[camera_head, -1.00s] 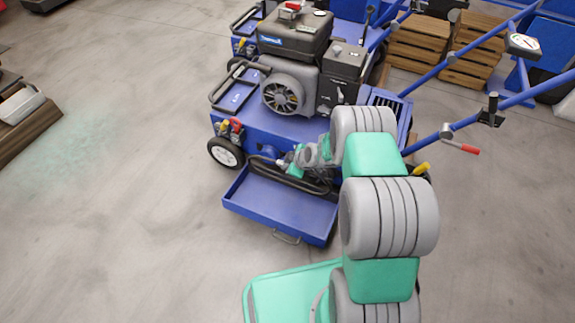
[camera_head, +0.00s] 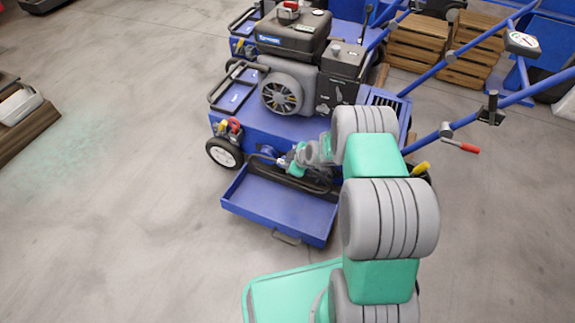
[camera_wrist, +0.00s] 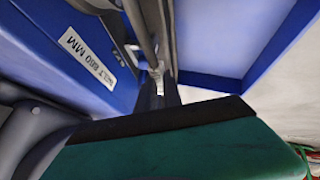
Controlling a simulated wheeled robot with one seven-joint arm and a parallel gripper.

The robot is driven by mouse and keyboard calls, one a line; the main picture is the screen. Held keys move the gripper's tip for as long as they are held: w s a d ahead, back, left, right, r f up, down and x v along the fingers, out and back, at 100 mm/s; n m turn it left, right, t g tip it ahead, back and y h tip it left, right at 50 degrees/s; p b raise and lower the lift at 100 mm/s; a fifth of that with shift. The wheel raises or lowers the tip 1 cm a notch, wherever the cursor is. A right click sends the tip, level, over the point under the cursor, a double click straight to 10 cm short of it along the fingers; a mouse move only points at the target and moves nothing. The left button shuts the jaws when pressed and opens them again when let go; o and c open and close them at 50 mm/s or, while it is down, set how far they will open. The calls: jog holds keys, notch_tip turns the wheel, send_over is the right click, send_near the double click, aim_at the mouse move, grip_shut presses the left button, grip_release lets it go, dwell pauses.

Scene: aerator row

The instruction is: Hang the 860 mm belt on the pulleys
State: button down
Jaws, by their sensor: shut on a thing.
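My gripper (camera_head: 287,161) is at the front of the near blue machine (camera_head: 245,122), above the blue tray. It is shut on the black belt (camera_head: 308,184), which curves as a dark loop below and to the right of it. A blue pulley (camera_head: 268,151) shows just left of the gripper. My arm hides the machine's front further right. The wrist view shows a green gripper part with a dark edge, and a narrow dark strip beyond it. A label reading "BELT 860 MM" (camera_wrist: 88,55) is on the blue panel. Whether the belt touches a pulley cannot be told.
The empty blue tray (camera_head: 278,208) juts out below the gripper. The engine (camera_head: 285,92) sits on top of the machine. Blue handlebars (camera_head: 455,122) reach out to the right. Wooden crates (camera_head: 418,47) stand behind.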

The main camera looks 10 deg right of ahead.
jog(key=shift+w+d+b, duration=0.35)
jog(key=shift+w, duration=0.1)
jog(key=shift+w+d, duration=0.15)
jog(key=shift+w, duration=0.15)
jog(key=shift+w+d+b, duration=1.05)
jog(key=shift+w+b, duration=0.3)
jog(key=shift+b, duration=0.25)
jog(key=shift+f+b, duration=0.4)
jog(key=shift+b, duration=0.05)
jog(key=c, duration=1.4)
grip_release()
jog(key=shift+r, duration=0.1)
jog(key=shift+c, duration=0.2)
